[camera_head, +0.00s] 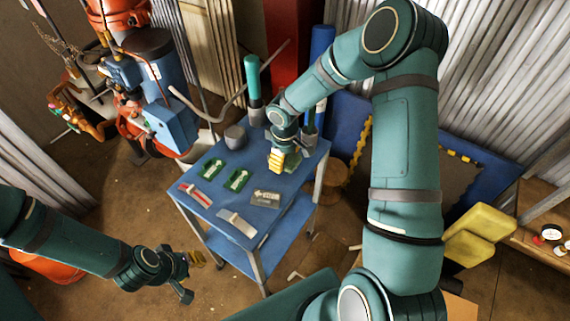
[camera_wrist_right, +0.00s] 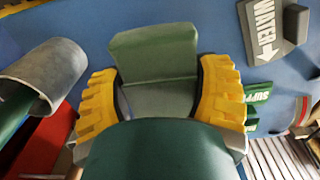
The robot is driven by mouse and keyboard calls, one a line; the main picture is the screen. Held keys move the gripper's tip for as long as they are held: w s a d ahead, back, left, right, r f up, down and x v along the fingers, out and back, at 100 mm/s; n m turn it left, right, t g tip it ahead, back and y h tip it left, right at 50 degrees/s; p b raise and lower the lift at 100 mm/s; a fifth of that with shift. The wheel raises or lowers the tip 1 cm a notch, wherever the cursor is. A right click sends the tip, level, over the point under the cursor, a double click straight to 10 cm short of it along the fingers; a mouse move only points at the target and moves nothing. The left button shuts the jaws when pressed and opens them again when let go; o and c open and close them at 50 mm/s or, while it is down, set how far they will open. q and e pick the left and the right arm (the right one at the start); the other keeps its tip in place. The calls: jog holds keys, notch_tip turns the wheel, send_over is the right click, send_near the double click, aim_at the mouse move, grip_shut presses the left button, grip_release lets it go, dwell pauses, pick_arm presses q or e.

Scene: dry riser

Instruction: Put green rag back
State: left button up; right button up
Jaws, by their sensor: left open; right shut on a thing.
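The green rag (camera_wrist_right: 155,52) is a folded green piece between the yellow fingers of my right gripper (camera_wrist_right: 160,78) in the right wrist view. In the head view the right gripper (camera_head: 277,161) is over the back right of the blue table (camera_head: 222,200), and a bit of the rag (camera_head: 293,161) shows beside its fingers. The gripper is shut on the rag. I cannot tell whether the rag touches the tabletop. My left gripper (camera_head: 192,261) is open and empty, off the table at the front left.
Two green arrow signs (camera_head: 238,179), a grey WATER sign (camera_head: 265,198), a red-and-white piece (camera_head: 196,194) and a flat pale piece (camera_head: 238,222) lie on the table. A grey cup (camera_head: 235,136) and a green cylinder (camera_head: 252,78) stand at the back. Red-and-blue machinery (camera_head: 160,90) is left.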

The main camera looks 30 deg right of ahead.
aim_at(285, 164)
notch_tip(285, 164, down, 3)
jog(key=shift+f, duration=0.15)
jog(key=o, duration=1.1)
jog(key=shift+o, duration=0.2)
jog(key=shift+r, duration=0.5)
notch_tip(285, 164, up, 11)
jog(key=shift+a+r+p, duration=0.1)
jog(key=shift+p, duration=0.65)
